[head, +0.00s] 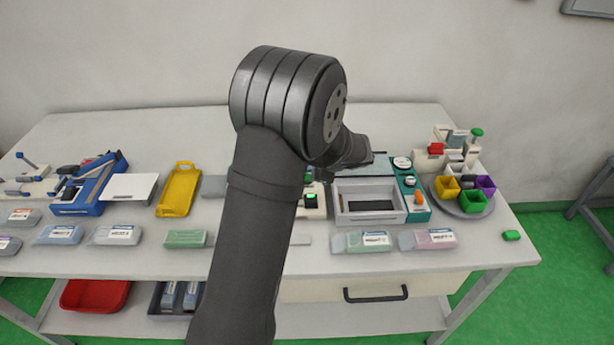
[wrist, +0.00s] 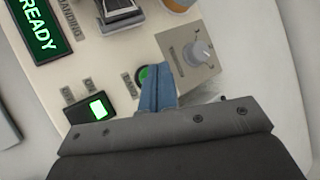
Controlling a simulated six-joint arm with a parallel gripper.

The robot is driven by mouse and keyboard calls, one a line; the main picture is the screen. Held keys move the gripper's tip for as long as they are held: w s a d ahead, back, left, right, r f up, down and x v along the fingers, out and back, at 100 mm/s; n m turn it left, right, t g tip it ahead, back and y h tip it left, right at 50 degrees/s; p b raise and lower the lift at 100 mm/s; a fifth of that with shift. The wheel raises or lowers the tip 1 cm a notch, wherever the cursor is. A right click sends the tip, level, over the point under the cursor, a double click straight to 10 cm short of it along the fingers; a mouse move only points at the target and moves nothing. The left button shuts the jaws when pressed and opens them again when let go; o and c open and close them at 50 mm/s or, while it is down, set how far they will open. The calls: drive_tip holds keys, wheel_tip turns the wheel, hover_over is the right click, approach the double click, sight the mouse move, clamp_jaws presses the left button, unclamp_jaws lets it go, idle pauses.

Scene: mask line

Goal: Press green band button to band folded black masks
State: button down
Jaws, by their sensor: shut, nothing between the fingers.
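My gripper (wrist: 158,72) is shut and empty, with its blue fingers pointing at a cream control panel (wrist: 75,85). A round green button (wrist: 143,77) sits at the left edge of the fingertips and is partly covered by them. I cannot tell whether they touch it. A lit green rectangular switch (wrist: 97,108) is to the left. A green screen (wrist: 38,27) reads READY. A dark item (wrist: 117,10) sits at the top in a metal holder, near a label ending in "ANDING"; I cannot tell if it is the masks.
A grey knob (wrist: 197,53) is close right of the fingers. In the head view, a light-grey tray (head: 342,215) with a dark flat inside stands right of my arm. A round tray with coloured cups (head: 474,202) is farther right, and a yellow tray (head: 179,189) is left.

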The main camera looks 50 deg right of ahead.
drive_tip(key=shift+f, duration=0.15)
drive_tip(key=shift+f, duration=0.3)
idle(0.3)
drive_tip(key=shift+f, duration=0.45)
idle(0.6)
drive_tip(key=shift+r, duration=0.9)
drive_tip(key=shift+r, duration=2.5)
drive_tip(key=shift+f, duration=0.15)
